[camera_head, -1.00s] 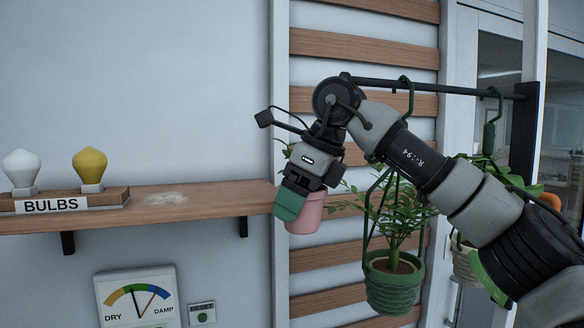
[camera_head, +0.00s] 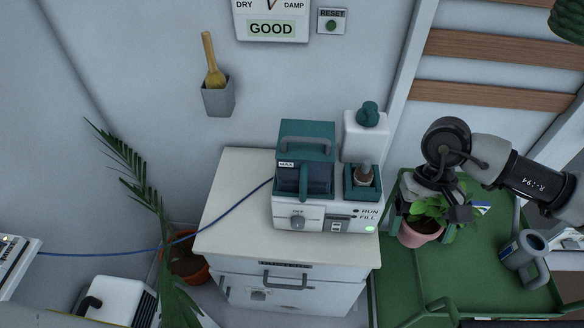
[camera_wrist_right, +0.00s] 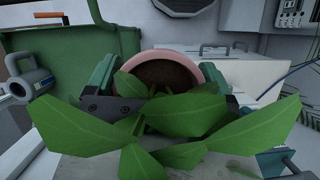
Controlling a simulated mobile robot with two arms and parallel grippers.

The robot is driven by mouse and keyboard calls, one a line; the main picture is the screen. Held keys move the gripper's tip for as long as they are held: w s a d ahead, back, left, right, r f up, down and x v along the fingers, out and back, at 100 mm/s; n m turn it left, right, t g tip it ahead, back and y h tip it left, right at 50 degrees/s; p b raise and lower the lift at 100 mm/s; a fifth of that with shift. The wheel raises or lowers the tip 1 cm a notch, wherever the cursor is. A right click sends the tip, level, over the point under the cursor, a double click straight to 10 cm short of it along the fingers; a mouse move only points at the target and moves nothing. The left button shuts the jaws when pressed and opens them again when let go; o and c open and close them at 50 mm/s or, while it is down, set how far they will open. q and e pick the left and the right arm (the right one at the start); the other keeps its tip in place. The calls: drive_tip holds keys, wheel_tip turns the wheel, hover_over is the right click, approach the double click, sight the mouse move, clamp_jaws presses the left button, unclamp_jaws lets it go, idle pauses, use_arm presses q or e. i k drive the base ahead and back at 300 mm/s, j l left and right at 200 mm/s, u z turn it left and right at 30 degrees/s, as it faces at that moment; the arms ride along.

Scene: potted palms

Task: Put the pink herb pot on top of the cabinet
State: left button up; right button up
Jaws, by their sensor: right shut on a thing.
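The pink herb pot (camera_head: 420,232), with broad green leaves, is held by my right gripper (camera_head: 424,215), which is shut on it. In the right wrist view the pot's pink rim and dark soil (camera_wrist_right: 170,75) sit between the two green fingers, with leaves in front. The white cabinet (camera_head: 235,190) stands in the middle of the head view, its pale top partly covered by a teal and white machine. My left gripper is not in view.
The machine (camera_head: 305,180) and a white bottle (camera_head: 365,138) take up the cabinet top's middle and right. Its left part is clear, crossed by a blue cable (camera_head: 240,202). The green cart (camera_head: 470,275) holds a grey mug (camera_head: 522,250). A potted palm (camera_head: 150,190) stands left.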

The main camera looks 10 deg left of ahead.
sight(235, 223)
drive_tip(key=k+u, duration=0.1)
drive_tip(key=u, duration=0.35)
drive_tip(key=k+u, duration=0.1)
drive_tip(key=u, duration=0.75)
drive_tip(key=k+j+u, duration=0.1)
drive_tip(key=u, duration=0.3)
